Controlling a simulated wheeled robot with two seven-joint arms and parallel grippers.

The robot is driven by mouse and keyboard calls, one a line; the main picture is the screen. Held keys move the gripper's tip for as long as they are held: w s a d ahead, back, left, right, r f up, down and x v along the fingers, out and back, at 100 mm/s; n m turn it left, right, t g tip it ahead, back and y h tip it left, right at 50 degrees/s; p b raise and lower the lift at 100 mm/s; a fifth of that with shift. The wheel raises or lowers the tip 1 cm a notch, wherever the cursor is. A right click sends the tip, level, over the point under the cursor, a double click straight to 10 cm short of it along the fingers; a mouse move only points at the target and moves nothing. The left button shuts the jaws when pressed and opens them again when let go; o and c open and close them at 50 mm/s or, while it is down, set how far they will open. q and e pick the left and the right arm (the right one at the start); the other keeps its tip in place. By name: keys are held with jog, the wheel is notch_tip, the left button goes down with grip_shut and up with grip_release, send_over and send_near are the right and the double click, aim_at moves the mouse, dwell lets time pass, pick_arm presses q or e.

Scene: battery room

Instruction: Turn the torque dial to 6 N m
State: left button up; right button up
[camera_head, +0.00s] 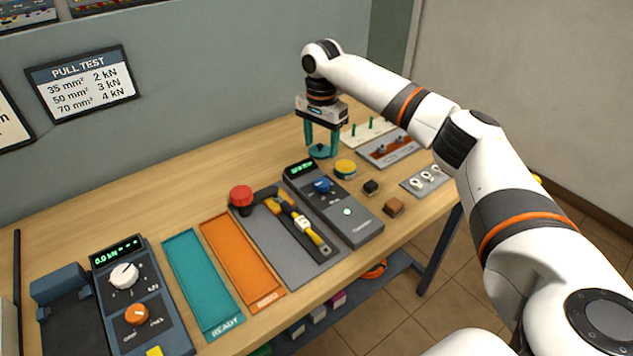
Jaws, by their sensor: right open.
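A dark grey tester (350,218) on the bench has a lit green display, a blue dial (322,185) near its far end and a pale green button. The blue dial looks like the torque dial; its setting and the display's digits are too small to read. My right gripper (321,147) points down behind the tester, its teal fingers apart around or just above a round teal piece (321,152). It is away from the blue dial, and I cannot tell whether it touches the teal piece. My left gripper is not in view.
A red knob (241,195) and a yellow-handled tool (298,222) lie left of the tester. A yellow tin (345,168) and small blocks stand right of it. A unit (137,300) reading 0.0 kN, a teal tray (200,285) and an orange tray (240,262) are left.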

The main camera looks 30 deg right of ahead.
aim_at(321, 183)
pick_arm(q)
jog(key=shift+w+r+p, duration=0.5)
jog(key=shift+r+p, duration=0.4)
pick_arm(e)
notch_tip(321, 183, down, 12)
jog(key=shift+s+r, duration=0.15)
